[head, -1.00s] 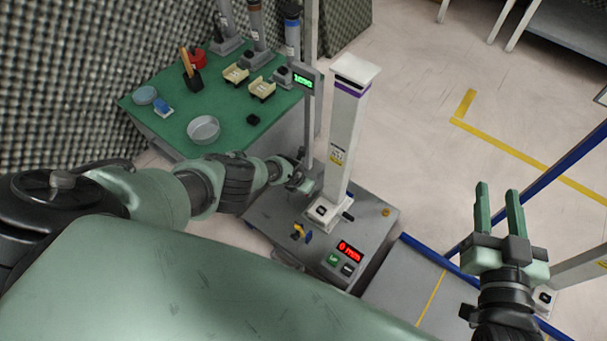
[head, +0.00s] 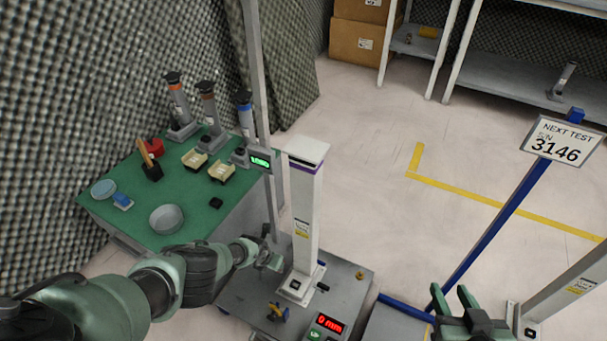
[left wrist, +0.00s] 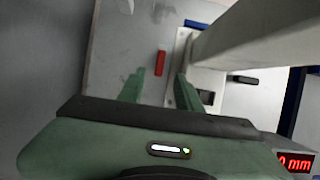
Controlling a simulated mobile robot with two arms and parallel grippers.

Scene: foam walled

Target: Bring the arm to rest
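My left arm comes in from the left in the head view. Its gripper (head: 270,258) is beside the foot of a white column with a purple band (head: 305,215), above a grey test stand (head: 345,290). In the left wrist view its two green fingers (left wrist: 157,90) stand apart with nothing between them; the column (left wrist: 255,30) is just to their right. My right gripper (head: 453,297) is at the bottom of the head view, its fingers pointing up, apart and empty.
A green table (head: 130,220) at the left holds a round dish (head: 166,218), cream trays and several dark-topped cylinders. A "0 mm" display (head: 330,323) is on the stand. A sign reading 3146 (head: 562,142) stands on a blue post at the right.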

